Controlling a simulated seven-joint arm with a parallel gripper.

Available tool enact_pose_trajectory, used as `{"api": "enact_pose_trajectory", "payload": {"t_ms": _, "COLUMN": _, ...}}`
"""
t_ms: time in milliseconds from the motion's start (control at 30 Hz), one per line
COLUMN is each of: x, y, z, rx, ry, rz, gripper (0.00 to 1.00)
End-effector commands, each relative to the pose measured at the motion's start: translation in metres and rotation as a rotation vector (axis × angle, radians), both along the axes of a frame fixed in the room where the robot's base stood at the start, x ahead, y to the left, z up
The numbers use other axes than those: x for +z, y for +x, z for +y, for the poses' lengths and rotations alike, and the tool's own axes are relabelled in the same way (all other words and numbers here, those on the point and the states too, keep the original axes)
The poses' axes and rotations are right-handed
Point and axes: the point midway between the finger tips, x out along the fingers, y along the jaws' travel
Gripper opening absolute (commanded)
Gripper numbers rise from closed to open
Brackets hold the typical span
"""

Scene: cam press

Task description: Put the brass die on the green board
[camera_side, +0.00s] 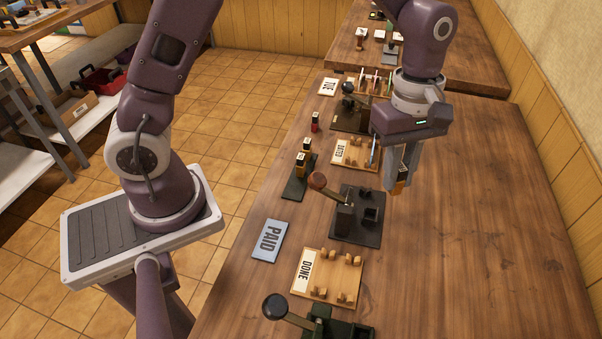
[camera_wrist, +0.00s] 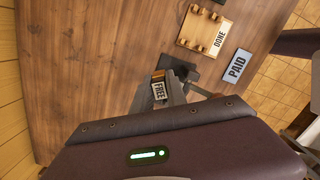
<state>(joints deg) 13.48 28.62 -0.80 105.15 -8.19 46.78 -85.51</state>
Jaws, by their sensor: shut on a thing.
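My gripper (camera_side: 398,187) is shut on a small block with a brass-coloured band (camera_side: 399,188) and holds it above the table, right of the middle press. In the wrist view the block (camera_wrist: 158,76) shows a white face reading FREE, between the fingers. A narrow dark green board (camera_side: 294,191) lies on the table left of that press. The board's near end looks bare. My gripper is to the right of the board, apart from it.
The black press (camera_side: 357,222) with a brown-knobbed lever stands between gripper and board. A DONE rack (camera_side: 328,277), blue PAID plate (camera_side: 269,241) and green press lie nearer. A DATED rack (camera_side: 355,153), red-bodied block (camera_side: 315,121) and another press are farther. The table's right side is clear.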

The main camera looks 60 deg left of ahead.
Motion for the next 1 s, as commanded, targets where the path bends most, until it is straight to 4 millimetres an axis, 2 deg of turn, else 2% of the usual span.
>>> {"api": "enact_pose_trajectory", "payload": {"t_ms": 33, "x": 0.001, "y": -0.001, "z": 0.025, "rx": -0.027, "ry": -0.001, "rz": 0.000, "gripper": 0.00}}
{"api": "enact_pose_trajectory", "payload": {"t_ms": 200, "x": 0.001, "y": -0.026, "z": 0.111, "rx": -0.226, "ry": -0.004, "rz": 0.000, "gripper": 0.00}}
{"api": "enact_pose_trajectory", "payload": {"t_ms": 300, "x": 0.001, "y": -0.047, "z": 0.148, "rx": -0.342, "ry": -0.006, "rz": -0.001, "gripper": 0.00}}
{"api": "enact_pose_trajectory", "payload": {"t_ms": 400, "x": 0.001, "y": -0.065, "z": 0.172, "rx": -0.426, "ry": -0.008, "rz": -0.001, "gripper": 0.00}}
{"api": "enact_pose_trajectory", "payload": {"t_ms": 633, "x": 0.000, "y": -0.094, "z": 0.203, "rx": -0.555, "ry": -0.013, "rz": 0.000, "gripper": 0.00}}
{"api": "enact_pose_trajectory", "payload": {"t_ms": 1000, "x": -0.064, "y": -0.094, "z": 0.201, "rx": -0.560, "ry": -0.019, "rz": 0.005, "gripper": 0.00}}
